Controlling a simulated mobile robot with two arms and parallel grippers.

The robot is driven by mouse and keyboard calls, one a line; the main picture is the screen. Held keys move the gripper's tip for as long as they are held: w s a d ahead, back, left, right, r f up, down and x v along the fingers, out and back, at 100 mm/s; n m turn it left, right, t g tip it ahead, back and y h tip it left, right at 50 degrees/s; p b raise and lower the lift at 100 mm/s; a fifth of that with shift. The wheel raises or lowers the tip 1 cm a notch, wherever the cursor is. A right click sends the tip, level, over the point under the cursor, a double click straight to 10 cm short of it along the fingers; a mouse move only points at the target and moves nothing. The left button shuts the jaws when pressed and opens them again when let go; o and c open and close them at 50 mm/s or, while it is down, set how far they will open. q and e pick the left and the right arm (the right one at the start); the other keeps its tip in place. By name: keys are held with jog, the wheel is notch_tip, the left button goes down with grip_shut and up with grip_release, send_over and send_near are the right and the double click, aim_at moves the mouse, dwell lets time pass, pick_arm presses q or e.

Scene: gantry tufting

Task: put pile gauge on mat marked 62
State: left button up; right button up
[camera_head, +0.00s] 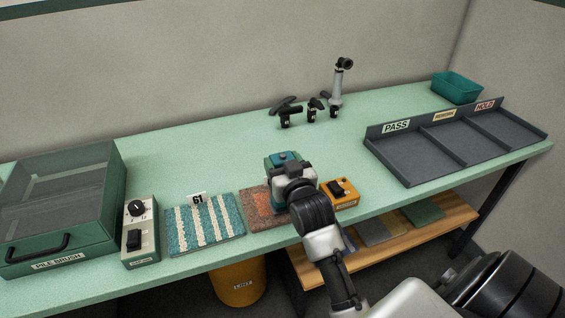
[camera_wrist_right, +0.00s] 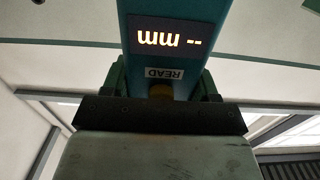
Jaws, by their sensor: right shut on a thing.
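The pile gauge (camera_head: 281,160) is a teal and grey device in the head view, over a reddish-brown patterned mat (camera_head: 257,209). My right gripper (camera_head: 290,178) is shut on it from the near side. I cannot tell whether the gauge touches the mat. In the right wrist view the gauge (camera_wrist_right: 168,50) fills the upper middle, with an upside-down display of dashes and "mm" and a READ label. No number shows for the reddish mat; the gauge and arm cover part of it. A teal and white striped mat (camera_head: 205,224) to its left is marked 61. My left gripper is not in view.
A yellow-orange box (camera_head: 345,200) with a black switch sits close right of the gauge. A control box (camera_head: 140,240) and the pile brush case (camera_head: 60,190) stand at left. Sorting trays (camera_head: 418,167) are at right. Black-handled tools (camera_head: 285,110) stand behind. The bench between is clear.

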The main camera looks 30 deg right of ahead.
jog(key=shift+f, duration=0.15)
jog(key=o, duration=1.5)
jog(key=shift+f, duration=0.1)
jog(key=shift+b+v, duration=1.05)
jog(key=shift+v, duration=4.95)
